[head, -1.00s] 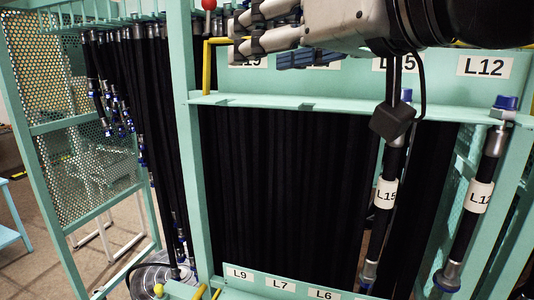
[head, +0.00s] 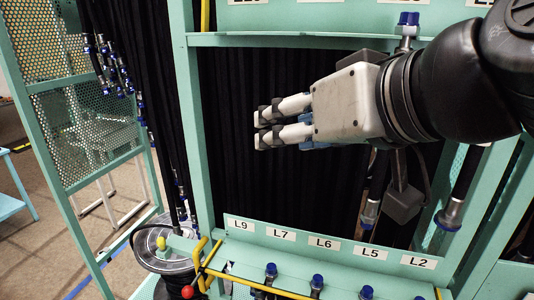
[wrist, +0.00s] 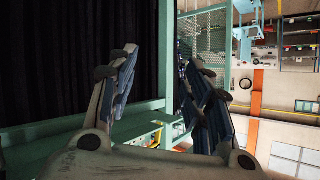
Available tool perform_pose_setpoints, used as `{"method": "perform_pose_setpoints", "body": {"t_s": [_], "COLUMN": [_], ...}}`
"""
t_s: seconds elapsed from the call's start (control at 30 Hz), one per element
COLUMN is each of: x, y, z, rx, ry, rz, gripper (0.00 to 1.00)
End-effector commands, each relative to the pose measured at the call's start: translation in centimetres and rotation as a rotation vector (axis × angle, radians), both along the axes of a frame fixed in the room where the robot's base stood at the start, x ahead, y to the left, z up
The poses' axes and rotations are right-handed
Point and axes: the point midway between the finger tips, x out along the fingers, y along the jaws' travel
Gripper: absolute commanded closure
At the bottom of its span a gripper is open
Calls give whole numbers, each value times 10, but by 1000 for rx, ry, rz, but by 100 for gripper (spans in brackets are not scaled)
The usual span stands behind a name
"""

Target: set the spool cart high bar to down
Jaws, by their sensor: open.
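The spool cart is a mint-green rack (head: 186,120) with dark hoses behind its rails. A short piece of a yellow bar (head: 205,15) shows at the top edge of the head view, by the left post; the rest is out of frame. A lower yellow bar (head: 260,286) with a red ball (head: 187,292) runs along the bottom shelf. My gripper (head: 262,127) is open and empty, pointing left in front of the hoses, below the upper rail and right of the post. In the wrist view its fingers (wrist: 160,62) are spread, with a green post behind.
Labelled hoses with blue caps (head: 409,19) hang at the right. A lower shelf (head: 330,260) holds several blue-capped fittings. A yellow knob (head: 160,243) stands at the lower left. A perforated panel (head: 60,60) is at the far left. Open floor shows at the left.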

Motion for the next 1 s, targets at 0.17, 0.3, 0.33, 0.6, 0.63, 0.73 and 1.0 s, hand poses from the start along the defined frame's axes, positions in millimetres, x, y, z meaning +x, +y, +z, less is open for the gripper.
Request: {"method": "perform_pose_setpoints", "body": {"t_s": [0.17,0.3,0.33,0.6,0.63,0.73,1.0], "x": [-4,-8,-8,-12,-13,-13,-13], "y": [-5,-9,-10,-15,-15,-15,-15], "z": [-38,-62,-67,-90,-91,-92,-94], "rx": [-16,-28,-31,-44,-45,-46,-47], "ry": [56,93,101,139,140,143,145], "rz": [-22,-39,-42,-60,-59,-61,-62], "gripper": [54,54,54,54,54,54,54]}}
